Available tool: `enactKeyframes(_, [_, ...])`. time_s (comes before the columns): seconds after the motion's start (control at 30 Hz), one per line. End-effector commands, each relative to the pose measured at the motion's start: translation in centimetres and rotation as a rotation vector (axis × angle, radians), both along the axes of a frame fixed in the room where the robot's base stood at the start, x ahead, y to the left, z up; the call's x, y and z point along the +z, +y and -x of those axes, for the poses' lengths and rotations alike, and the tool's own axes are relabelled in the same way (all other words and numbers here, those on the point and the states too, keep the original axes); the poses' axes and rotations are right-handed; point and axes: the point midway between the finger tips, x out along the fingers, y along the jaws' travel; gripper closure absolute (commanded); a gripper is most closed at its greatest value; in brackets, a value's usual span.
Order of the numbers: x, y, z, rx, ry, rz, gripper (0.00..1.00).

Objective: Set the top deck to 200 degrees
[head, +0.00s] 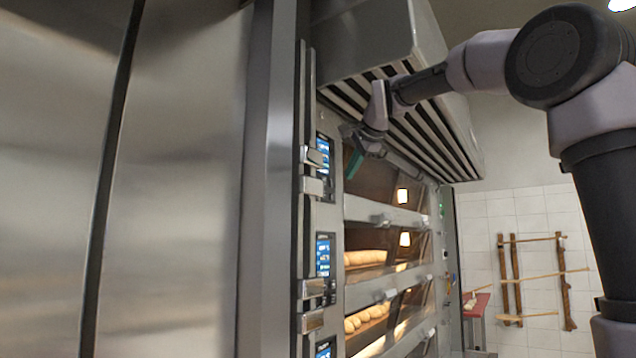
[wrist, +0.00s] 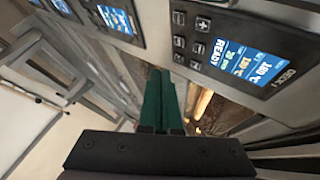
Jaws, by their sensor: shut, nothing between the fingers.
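The top deck's control panel (head: 324,155) is the highest blue screen on the oven front in the head view. In the wrist view a tilted panel labelled DECK 1 (wrist: 245,62) shows two readings that look like 180 °C, a smaller line, and READY. Dark buttons (wrist: 190,40), one marked with a plus, sit beside that screen. My gripper (head: 354,165) is shut and empty, just right of the top panel in front of the oven. Its green fingers (wrist: 160,108) are together in the wrist view, apart from the buttons.
Lower deck panels (head: 323,257) run down the oven front, with metal handles (head: 312,288) beside them. Oven windows hold bread (head: 365,258). A slatted hood (head: 385,45) overhangs above my gripper. A tall steel surface (head: 180,180) fills the left.

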Motion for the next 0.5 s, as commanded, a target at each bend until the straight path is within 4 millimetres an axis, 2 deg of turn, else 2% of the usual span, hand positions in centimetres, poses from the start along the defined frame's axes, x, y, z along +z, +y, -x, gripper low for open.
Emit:
enactKeyframes(0.33, [0.00,0.09,-0.04,0.000,0.000,0.000,1.00])
enactKeyframes(0.5, [-0.04,0.97,-0.65,0.002,0.001,0.000,1.00])
